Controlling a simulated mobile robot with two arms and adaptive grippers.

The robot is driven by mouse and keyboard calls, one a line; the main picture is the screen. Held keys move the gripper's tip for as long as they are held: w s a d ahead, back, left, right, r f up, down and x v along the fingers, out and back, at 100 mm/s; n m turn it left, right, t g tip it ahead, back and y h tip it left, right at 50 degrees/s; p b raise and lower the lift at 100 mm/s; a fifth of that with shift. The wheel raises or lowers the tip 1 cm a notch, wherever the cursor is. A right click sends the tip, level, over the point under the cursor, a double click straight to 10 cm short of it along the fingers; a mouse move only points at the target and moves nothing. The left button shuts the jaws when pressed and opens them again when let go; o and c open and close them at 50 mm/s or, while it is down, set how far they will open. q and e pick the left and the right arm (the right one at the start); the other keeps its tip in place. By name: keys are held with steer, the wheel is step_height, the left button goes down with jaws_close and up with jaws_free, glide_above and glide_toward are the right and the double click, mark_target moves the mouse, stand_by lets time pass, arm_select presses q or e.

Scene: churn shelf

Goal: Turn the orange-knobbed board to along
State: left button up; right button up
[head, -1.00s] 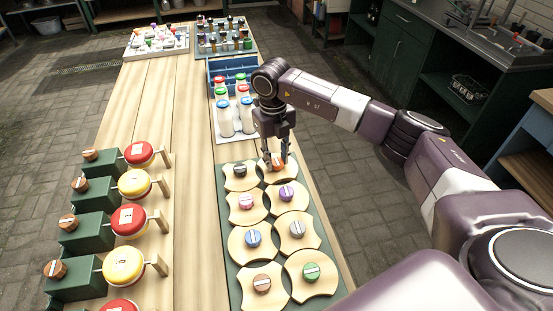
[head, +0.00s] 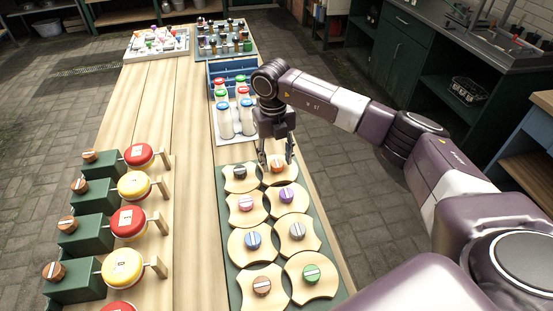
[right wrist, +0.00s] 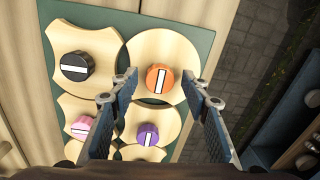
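The orange-knobbed board (head: 291,178) is a pale wooden board at the far right of the green base (head: 230,276). Its orange knob (head: 277,167) carries a white bar. In the right wrist view the orange knob (right wrist: 160,79) shows its bar nearly upright in the picture, tilted slightly right at the top. My right gripper (head: 277,163) is open, with its fingers at either side of the orange knob in the head view. In the right wrist view the fingers (right wrist: 160,84) stand wide apart and do not touch the knob. My left gripper is out of view.
Neighbouring boards carry a black knob (head: 239,171), a purple knob (head: 286,195), a pink knob (head: 246,203) and others, packed closely. White bottles (head: 225,124) with coloured caps stand just behind. Red and yellow discs on green blocks line the left side. A bare wooden strip lies between.

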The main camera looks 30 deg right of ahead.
mark_target(275, 164)
step_height(275, 164, up, 12)
steer(key=shift+a, duration=0.25)
stand_by(0.5)
stand_by(0.4)
